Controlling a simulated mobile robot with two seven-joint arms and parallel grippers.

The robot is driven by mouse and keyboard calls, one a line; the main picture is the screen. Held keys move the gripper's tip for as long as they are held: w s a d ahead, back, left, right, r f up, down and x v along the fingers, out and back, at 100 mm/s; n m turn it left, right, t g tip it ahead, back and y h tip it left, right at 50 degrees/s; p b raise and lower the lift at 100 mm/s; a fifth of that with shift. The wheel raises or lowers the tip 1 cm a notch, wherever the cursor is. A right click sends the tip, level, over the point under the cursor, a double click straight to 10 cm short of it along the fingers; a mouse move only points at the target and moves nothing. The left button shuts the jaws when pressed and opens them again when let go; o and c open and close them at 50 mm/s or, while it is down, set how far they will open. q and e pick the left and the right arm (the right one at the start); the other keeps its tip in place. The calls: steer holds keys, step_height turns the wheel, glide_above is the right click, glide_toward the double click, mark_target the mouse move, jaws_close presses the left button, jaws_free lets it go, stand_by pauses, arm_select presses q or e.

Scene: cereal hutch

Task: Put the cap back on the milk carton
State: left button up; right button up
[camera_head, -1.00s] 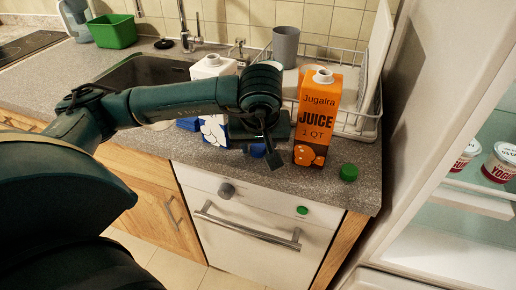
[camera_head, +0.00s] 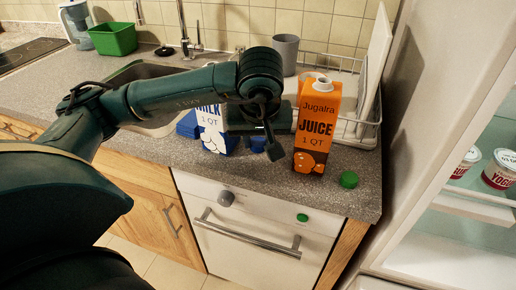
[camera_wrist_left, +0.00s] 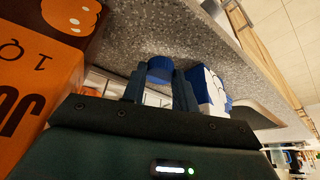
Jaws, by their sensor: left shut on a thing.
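The milk carton (camera_head: 212,138) is white and blue and stands upright on the counter. My left arm hides its top in the head view, and part of it shows in the left wrist view (camera_wrist_left: 211,91). My left gripper (camera_head: 262,146) is just right of the carton, between it and the orange juice carton. It is shut on the blue cap (camera_head: 258,143), which shows between the fingers in the left wrist view (camera_wrist_left: 160,68). The cap is apart from the milk carton. My right gripper is not in view.
The orange juice carton (camera_head: 316,130) stands close to the right of my gripper. A green cap (camera_head: 349,179) lies on the counter in front of it. A dish rack (camera_head: 366,131) and grey cup (camera_head: 285,52) are behind. The open fridge is at the right.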

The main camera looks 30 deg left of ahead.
mark_target(258, 145)
arm_select(q)
step_height(258, 145, up, 14)
steer(key=p, duration=0.2)
steer(key=shift+r, duration=0.15)
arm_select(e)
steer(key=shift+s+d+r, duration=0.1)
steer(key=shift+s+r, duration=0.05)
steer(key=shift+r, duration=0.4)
